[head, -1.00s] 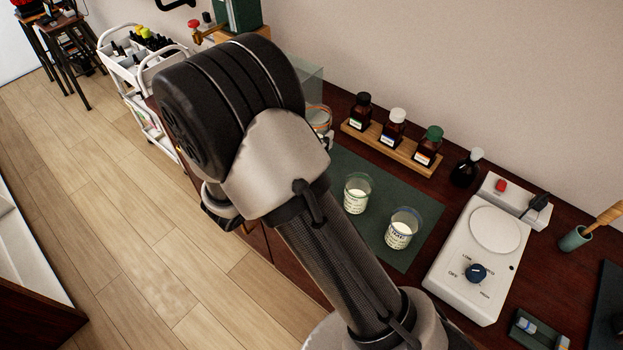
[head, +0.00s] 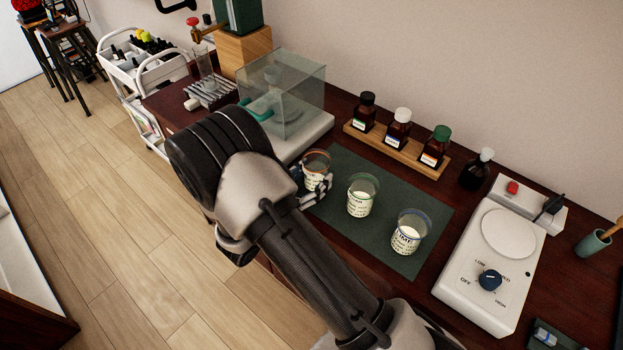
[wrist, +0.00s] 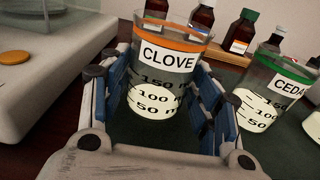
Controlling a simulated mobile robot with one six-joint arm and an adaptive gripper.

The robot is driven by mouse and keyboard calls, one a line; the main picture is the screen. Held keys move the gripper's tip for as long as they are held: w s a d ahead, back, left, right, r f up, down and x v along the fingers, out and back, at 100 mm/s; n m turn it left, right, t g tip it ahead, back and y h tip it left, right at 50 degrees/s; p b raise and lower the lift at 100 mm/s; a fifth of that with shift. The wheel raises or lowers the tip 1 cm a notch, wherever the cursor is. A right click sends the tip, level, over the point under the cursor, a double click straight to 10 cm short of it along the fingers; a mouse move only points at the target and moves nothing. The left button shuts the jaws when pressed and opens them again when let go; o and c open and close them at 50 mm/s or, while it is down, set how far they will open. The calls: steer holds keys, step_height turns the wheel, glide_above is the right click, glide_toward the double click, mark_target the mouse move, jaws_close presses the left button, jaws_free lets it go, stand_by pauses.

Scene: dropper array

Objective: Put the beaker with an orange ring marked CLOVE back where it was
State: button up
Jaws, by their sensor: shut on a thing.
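The CLOVE beaker, with an orange ring, shows in the wrist view (wrist: 165,65) and the head view (head: 315,168). It looks upright and holds a pale layer at the bottom. My gripper (wrist: 160,88) is shut on it, with blue-padded fingers along both sides; it also shows in the head view (head: 318,190). The beaker is at the left end of the dark green mat (head: 390,245); I cannot tell whether its base touches the mat. The green-ringed CEDAR beaker (head: 362,197) stands to its right, and the blue-ringed beaker (head: 408,235) stands farther right.
A clear-walled balance (head: 290,95) stands just behind and left of the held beaker. A wooden rack (head: 400,152) of bottles and a loose dark bottle (head: 476,172) are behind the mat. A white hotplate (head: 485,260) stands right of the mat.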

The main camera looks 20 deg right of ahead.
steer(key=shift+r, duration=0.1)
steer(key=shift+f, duration=0.2)
steer(key=o, duration=1.4)
steer(key=shift+r, duration=0.1)
